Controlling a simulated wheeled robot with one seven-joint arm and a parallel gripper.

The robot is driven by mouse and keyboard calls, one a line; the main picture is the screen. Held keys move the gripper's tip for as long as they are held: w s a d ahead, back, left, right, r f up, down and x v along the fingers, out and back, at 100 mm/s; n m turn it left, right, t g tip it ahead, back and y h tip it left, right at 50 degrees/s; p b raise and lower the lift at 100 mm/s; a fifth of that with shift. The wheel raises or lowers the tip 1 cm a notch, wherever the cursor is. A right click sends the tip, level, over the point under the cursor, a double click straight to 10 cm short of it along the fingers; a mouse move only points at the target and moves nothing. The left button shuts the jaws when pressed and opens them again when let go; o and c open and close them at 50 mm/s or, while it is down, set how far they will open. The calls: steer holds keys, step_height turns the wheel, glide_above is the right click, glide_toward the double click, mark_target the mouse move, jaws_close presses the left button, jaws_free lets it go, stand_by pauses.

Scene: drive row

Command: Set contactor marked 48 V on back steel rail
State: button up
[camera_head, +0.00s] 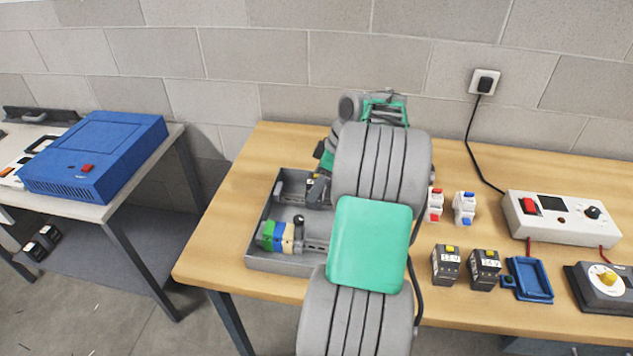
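A grey tray (256,225) stands on the wooden bench with a front rail (318,247) and a back rail, which is mostly hidden by my arm. A dark block with a yellow patch (314,187), like a contactor, is at the back part of the tray, right below my gripper (318,172). Its marking is unreadable, and I cannot tell whether the fingers hold it or whether it sits on the rail. Two dark contactors with yellow tops stand on the bench right of my arm: a left one (446,264) and a right one (484,269). Their white labels are too small to read surely.
Green, blue and beige blocks (279,237) sit on the front rail. Two white modules (464,208), a blue frame (530,280), a power supply (562,219) and a dial box (604,284) stand at right. A blue case (95,150) is on the left table.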

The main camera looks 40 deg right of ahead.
steer(key=shift+f+b, duration=0.45)
stand_by(0.6)
steer(key=o, duration=1.9)
steer(key=shift+c, duration=0.2)
steer(key=p+v, duration=0.1)
steer(key=v, duration=0.6)
steer(key=shift+s+r, duration=0.2)
steer(key=shift+r, duration=0.15)
steer(key=shift+d, duration=0.15)
